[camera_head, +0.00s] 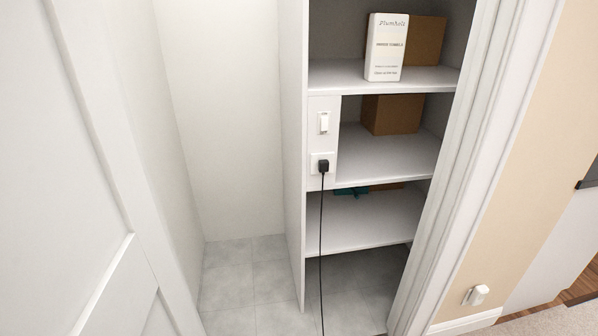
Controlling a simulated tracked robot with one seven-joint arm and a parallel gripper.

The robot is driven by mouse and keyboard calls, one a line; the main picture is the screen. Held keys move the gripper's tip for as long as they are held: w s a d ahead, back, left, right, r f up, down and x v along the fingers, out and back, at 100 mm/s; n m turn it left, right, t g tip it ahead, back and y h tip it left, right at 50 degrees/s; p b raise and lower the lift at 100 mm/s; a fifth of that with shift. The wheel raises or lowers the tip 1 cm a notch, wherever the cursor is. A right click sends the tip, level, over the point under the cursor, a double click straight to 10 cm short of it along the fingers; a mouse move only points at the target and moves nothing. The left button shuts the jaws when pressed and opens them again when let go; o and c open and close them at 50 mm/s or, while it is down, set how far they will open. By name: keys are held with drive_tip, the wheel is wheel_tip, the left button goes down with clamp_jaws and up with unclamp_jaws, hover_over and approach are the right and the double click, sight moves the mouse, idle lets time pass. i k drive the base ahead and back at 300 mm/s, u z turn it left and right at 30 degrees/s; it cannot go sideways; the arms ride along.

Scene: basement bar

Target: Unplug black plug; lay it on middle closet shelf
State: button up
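The black plug (323,166) sits in a white wall outlet (315,160) on the narrow upright panel at the left of the closet shelves. Its black cord (321,240) hangs straight down towards the floor. Of the three shelves in view, the middle one (385,158) is white, with a brown box (391,114) at its back and bare room in front. My gripper is not in view.
A white switch (323,122) is above the outlet. The upper shelf (425,78) holds a white carton (386,47) and a brown box (426,40). The lower shelf (370,220) holds a teal item (351,191). A white door (60,180) fills the left; the door frame (455,170) borders the right.

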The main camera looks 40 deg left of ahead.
sight(323, 166)
drive_tip(key=u, duration=0.5)
drive_tip(key=i, duration=0.4)
drive_tip(key=u, duration=0.55)
drive_tip(key=k, duration=0.55)
drive_tip(key=u, duration=0.15)
drive_tip(key=i, duration=0.6)
drive_tip(key=z, duration=0.05)
